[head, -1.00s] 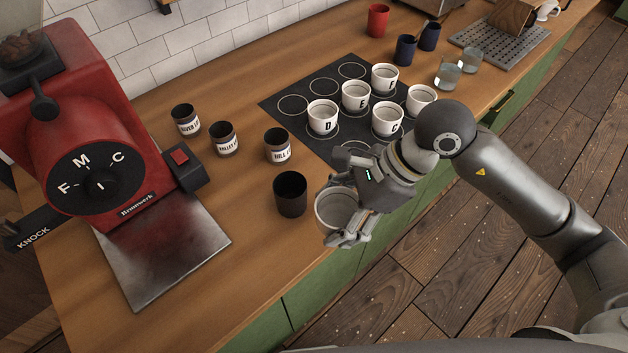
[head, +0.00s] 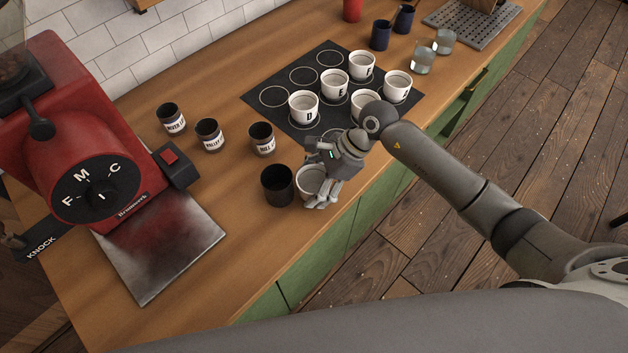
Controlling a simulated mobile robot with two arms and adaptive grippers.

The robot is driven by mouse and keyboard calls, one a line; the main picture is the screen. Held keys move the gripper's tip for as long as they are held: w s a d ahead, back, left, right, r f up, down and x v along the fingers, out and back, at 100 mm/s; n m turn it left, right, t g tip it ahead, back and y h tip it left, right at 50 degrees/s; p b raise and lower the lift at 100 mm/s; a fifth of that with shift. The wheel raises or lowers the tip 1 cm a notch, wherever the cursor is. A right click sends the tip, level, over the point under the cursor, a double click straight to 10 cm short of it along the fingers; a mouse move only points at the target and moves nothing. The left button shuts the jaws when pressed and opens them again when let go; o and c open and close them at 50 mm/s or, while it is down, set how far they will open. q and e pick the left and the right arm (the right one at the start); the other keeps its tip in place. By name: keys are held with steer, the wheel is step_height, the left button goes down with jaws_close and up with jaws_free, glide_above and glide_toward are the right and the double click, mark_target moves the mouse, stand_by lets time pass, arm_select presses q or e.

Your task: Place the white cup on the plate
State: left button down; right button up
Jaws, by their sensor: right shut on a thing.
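My right gripper (head: 322,198) is shut on a white cup (head: 309,179) near the front edge of the counter. The cup is upright, just right of a black cup (head: 277,186), and its right side is hidden by the fingers. I cannot tell whether its base touches the counter. A flat metal plate (head: 165,252) lies in front of the red grinder, to the left, with nothing standing on it. Other white lettered cups, such as cup D (head: 304,107), stand on a black mat (head: 268,117) with ring marks. My left gripper is out of view.
The red grinder (head: 75,130) stands at the left. Three dark labelled jars, one the Hill jar (head: 262,139), stand behind the black cup. Blue cups (head: 381,36), glasses (head: 423,60) and a drip grate (head: 470,22) are farther back. Bare wood counter (head: 225,170) lies between plate and cups.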

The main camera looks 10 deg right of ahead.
steer(key=shift+f, duration=0.4)
steer(key=shift+f, duration=0.1)
steer(key=o, duration=0.7)
steer(key=shift+f, duration=0.1)
steer(key=shift+c, duration=0.2)
steer(key=o, duration=0.5)
